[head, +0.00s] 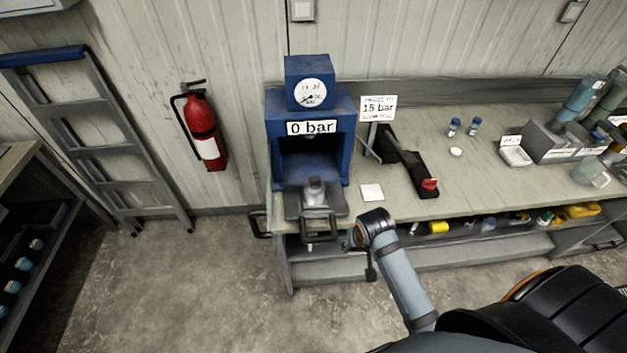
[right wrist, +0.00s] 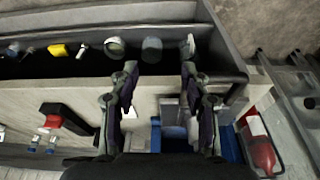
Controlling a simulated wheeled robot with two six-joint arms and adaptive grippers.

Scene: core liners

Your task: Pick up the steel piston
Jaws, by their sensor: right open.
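The steel piston (head: 315,190) is a short grey metal cylinder. It stands upright on the dark plate (head: 295,206) in front of the blue press (head: 285,110), whose label reads 0 bar. My right gripper (right wrist: 159,70) is open with nothing between its fingers in the right wrist view. In the head view its wrist is just right of the press's front, at the bench's front edge, lower right of the piston and apart from it. The piston is not clearly made out in the right wrist view, where the fingers partly cover the press. My left gripper is not in view.
A black stand with a red knob (head: 429,184) and a white card (head: 372,192) are right of the press. A shelf with loose parts, including a yellow one (head: 438,227), runs under the bench. A fire extinguisher (head: 204,130) hangs left.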

